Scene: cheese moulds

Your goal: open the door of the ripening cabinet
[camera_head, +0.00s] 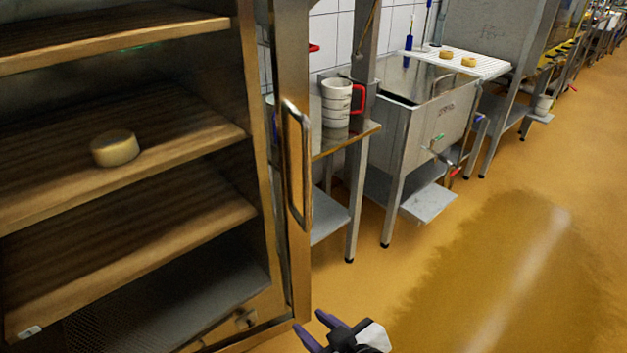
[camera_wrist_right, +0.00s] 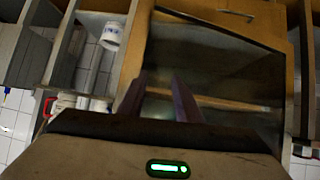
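The ripening cabinet (camera_head: 130,217) fills the left of the head view, with wooden shelves inside. One round cheese (camera_head: 115,148) lies on a middle shelf. A metal upright at the cabinet's right side carries a vertical bar handle (camera_head: 298,165). I cannot tell for sure whether the door is closed or ajar. My right gripper (camera_head: 313,323) is low at the bottom edge, below the handle and apart from it. Its two fingers are spread with nothing between them; they also show in the right wrist view (camera_wrist_right: 158,98), in front of a dark, glassy panel (camera_wrist_right: 215,70). My left gripper is out of view.
The yellow floor (camera_head: 500,260) at right is clear.

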